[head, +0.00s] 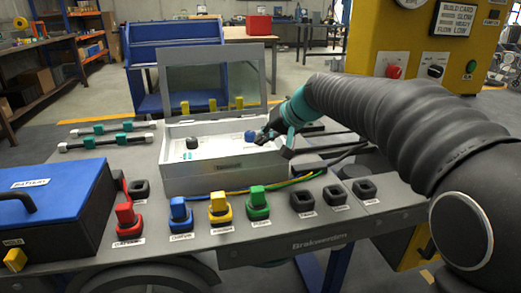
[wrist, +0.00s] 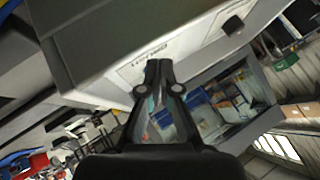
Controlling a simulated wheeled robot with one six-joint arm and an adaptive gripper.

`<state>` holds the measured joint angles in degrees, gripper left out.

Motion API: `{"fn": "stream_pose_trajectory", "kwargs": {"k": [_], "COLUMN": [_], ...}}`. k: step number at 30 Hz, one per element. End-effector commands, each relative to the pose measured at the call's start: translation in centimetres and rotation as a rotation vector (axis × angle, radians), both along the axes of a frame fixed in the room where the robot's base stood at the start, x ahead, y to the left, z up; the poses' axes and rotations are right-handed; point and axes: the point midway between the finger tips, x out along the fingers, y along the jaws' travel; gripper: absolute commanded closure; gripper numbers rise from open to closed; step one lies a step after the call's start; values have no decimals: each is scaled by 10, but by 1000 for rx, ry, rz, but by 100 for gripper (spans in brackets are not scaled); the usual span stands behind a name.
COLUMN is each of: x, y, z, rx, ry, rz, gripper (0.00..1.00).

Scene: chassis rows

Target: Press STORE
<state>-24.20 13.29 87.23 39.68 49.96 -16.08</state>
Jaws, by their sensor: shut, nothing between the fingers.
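My gripper (head: 264,137) is shut and empty, over the right part of an open white box (head: 210,182) on the grey bench. Its fingers lie just right of a blue knob or button (head: 249,136) in the box; I cannot tell whether they touch. A black knob (head: 192,144) sits in the box's left part. The wrist view shows the closed fingertips (wrist: 158,65) close to a pale panel with a printed label (wrist: 150,55), too small to read. I cannot make out the word STORE on any label.
Red (head: 125,215), blue (head: 180,213), yellow (head: 220,208) and green (head: 258,204) plugs line the bench front. The box's lid (head: 212,80) stands open behind. A blue-lidded case (head: 50,187) is at left. A yellow cabinet (head: 370,35) carries a red button (head: 394,72) and green button (head: 471,66).

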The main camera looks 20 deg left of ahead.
Motion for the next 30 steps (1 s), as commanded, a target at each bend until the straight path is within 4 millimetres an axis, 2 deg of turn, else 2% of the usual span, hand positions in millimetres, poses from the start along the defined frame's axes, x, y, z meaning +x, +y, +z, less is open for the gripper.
{"fn": "stream_pose_trajectory", "kwargs": {"k": [1, 15, 30], "x": [0, 0, 0], "y": [0, 0, 0], "z": [9, 47, 47], "rx": [0, 1, 0], "ry": [-1, 0, 0], "rz": [0, 1, 0], "gripper": [100, 100, 100]}}
